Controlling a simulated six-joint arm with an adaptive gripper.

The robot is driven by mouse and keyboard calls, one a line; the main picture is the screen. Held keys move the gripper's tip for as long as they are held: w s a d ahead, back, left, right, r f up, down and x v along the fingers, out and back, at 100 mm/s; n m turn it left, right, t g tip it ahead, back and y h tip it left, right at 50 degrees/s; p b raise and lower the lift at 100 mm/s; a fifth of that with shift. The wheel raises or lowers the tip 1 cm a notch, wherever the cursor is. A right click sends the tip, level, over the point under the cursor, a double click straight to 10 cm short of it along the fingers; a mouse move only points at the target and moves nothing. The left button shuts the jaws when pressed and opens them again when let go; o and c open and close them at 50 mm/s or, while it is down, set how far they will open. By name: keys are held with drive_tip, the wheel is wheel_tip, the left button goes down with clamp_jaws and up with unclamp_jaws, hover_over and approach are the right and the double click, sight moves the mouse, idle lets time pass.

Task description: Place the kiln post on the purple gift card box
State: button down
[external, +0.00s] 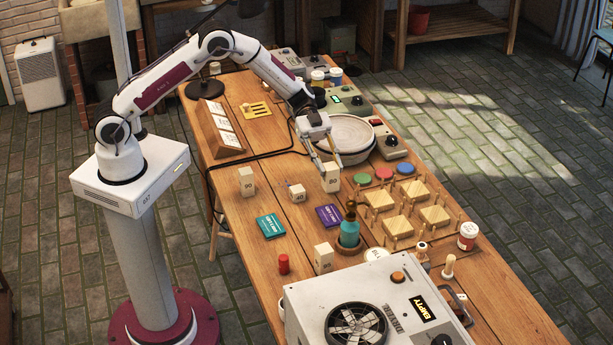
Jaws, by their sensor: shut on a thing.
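My gripper (328,164) points down over the middle of the table, with its fingers shut on a cream block-shaped kiln post (331,181). The post looks upright. I cannot tell whether its bottom touches the table or hangs just above it. The purple gift card box (329,216) lies flat on the wood, nearer the camera than the held post and apart from it. Its top looks bare.
Other cream posts (247,181), (297,193) and (323,258) stand around the purple box. A teal box (270,226) lies left of it. A large bowl (345,136) sits behind my gripper.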

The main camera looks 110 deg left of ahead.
sight(329, 182)
drive_tip(key=shift+w+a, duration=0.1)
drive_tip(key=shift+a, duration=0.05)
drive_tip(key=shift+f, duration=3.15)
drive_tip(key=shift+f, duration=0.1)
drive_tip(key=shift+f, duration=1.75)
drive_tip(key=shift+f, duration=0.15)
drive_tip(key=c, duration=1.6)
unclamp_jaws()
